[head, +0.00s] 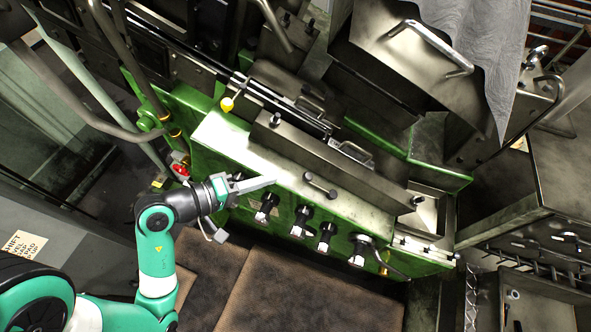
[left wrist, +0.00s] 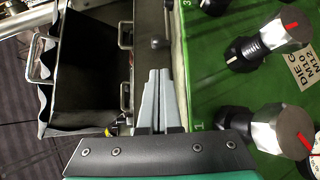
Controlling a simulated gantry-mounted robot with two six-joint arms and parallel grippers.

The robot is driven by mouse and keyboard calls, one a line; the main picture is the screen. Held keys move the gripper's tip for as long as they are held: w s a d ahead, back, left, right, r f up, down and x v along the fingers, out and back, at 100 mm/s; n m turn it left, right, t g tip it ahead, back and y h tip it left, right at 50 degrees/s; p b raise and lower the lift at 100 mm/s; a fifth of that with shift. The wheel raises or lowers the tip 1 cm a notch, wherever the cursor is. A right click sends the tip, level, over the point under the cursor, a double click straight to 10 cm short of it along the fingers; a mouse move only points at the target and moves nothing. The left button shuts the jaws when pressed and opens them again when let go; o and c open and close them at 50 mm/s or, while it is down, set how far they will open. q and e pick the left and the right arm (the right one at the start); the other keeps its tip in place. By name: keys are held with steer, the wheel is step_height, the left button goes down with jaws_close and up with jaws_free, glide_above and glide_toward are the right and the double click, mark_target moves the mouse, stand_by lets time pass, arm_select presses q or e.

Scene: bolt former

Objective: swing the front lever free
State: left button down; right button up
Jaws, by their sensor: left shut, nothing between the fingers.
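My left gripper (head: 274,181) is shut and empty, its grey fingers lying over the front edge of the green bolt former (head: 225,135). In the left wrist view the shut fingers (left wrist: 158,75) point up between a metal strip and the green panel (left wrist: 205,60). A yellow-knobbed lever (head: 227,103) stands on the machine, behind the gripper and apart from it. A curved grey bar (head: 75,105) runs at the left of the machine. I cannot tell which of these is the front lever. My right gripper is out of view.
Several black-and-silver knobs (head: 327,236) line the green front panel, close to the gripper. Brown mats (head: 300,290) cover the floor. A metal hopper (head: 410,50) with handles is at the upper right.

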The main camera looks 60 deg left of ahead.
mark_target(285, 183)
arm_select(q)
steer(key=b+x, duration=0.2)
steer(key=b, duration=0.1)
steer(key=b+x, duration=0.3)
steer(key=b, duration=0.1)
steer(key=shift+w+d+f, duration=0.1)
steer(key=shift+f, duration=0.4)
steer(key=w, duration=0.3)
steer(key=shift+w+d+f+p, duration=0.15)
steer(key=shift+w+f+p, duration=0.05)
steer(key=shift+w+p, duration=0.1)
steer(key=shift+w+f, duration=0.15)
steer(key=shift+w, duration=0.25)
